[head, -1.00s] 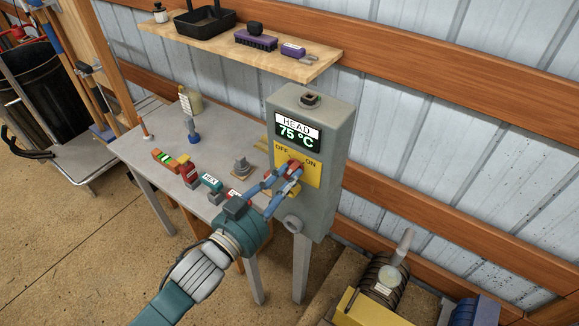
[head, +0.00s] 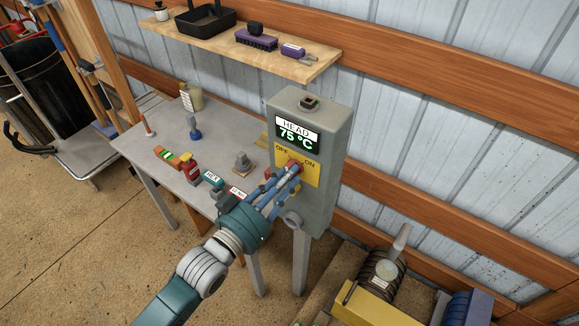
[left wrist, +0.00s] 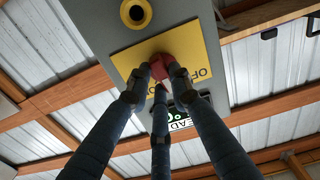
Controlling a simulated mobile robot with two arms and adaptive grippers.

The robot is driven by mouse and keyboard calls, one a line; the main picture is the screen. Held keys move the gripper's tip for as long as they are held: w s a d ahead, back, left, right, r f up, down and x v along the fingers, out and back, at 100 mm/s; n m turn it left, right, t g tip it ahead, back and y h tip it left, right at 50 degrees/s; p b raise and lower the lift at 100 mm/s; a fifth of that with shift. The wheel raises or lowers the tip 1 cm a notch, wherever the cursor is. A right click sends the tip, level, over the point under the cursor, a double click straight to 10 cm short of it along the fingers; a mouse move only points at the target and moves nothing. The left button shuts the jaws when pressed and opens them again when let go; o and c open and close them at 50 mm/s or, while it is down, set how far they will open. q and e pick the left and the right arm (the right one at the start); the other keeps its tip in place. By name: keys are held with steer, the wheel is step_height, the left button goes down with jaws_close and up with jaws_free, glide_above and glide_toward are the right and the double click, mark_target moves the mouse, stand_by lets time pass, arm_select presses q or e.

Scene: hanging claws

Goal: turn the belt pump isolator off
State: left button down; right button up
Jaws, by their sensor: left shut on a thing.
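The belt pump isolator is a grey box (head: 322,185) on legs with a yellow plate (head: 313,178) marked OFF at the left and ON at the right. Its display (head: 296,132) reads HEAD 75 °C. A red knob (head: 294,167) sits on the plate, partly hidden by my fingers. My left gripper (head: 290,174) is shut on the knob. The left wrist view shows the fingertips around the red knob (left wrist: 163,68), with the yellow plate (left wrist: 195,45) behind. Which mark the knob points to is hard to tell. My right gripper is not in view.
A workbench (head: 170,140) with small tools and labelled blocks stands to the left of the box. A wooden shelf (head: 215,45) with a black tray hangs above. A pump-like machine (head: 383,272) stands low at the right. A cart (head: 90,155) is at the far left.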

arm_select(q)
steer(key=shift+n, duration=0.6)
steer(key=n+p, duration=0.2)
steer(key=n, duration=0.3)
steer(key=shift+r, duration=0.15)
steer(key=c, duration=1.9)
jaws_free()
steer(key=o, duration=0.6)
steer(key=shift+o, duration=0.2)
